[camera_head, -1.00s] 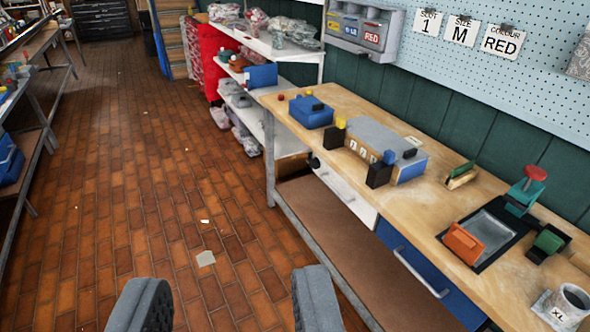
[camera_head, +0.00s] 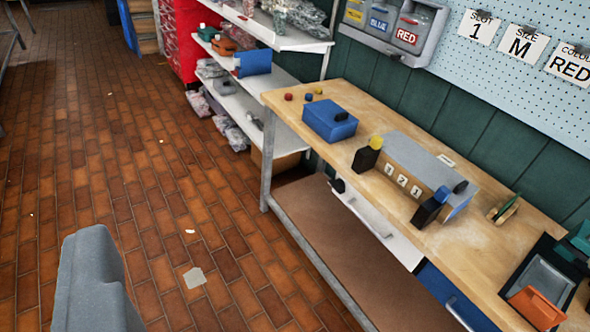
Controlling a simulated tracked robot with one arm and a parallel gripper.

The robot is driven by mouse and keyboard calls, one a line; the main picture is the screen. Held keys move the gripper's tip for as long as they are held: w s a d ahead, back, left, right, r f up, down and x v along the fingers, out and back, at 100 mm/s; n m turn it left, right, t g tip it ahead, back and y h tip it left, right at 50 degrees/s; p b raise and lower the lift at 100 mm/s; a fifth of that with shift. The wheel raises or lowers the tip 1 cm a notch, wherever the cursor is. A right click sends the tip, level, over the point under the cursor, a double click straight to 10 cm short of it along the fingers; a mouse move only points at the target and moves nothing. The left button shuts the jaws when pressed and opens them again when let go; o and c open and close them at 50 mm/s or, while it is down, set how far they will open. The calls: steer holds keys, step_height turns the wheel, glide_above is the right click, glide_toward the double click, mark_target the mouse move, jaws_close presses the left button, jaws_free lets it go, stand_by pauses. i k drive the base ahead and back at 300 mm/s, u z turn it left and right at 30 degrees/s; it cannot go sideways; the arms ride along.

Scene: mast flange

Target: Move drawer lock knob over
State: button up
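A small black knob (camera_head: 337,185) sits at the left end of the white drawer (camera_head: 372,222) under the workbench. It is small, and its exact turn cannot be made out. A pale bar handle shows on the drawer front. One grey finger of my gripper (camera_head: 88,285) shows at the lower left, over the floor, well to the left of the knob and apart from it. The other finger is out of view. Floor shows on both sides of the visible finger, so it is apart from its partner; nothing is seen held.
A blue drawer (camera_head: 445,292) is right of the white one. Shelves (camera_head: 290,140) stand behind. The brick floor at left is mostly clear.

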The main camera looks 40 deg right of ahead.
mark_target(338, 184)
steer(key=z, duration=0.15)
steer(key=i, duration=1.65)
steer(key=z, duration=0.5)
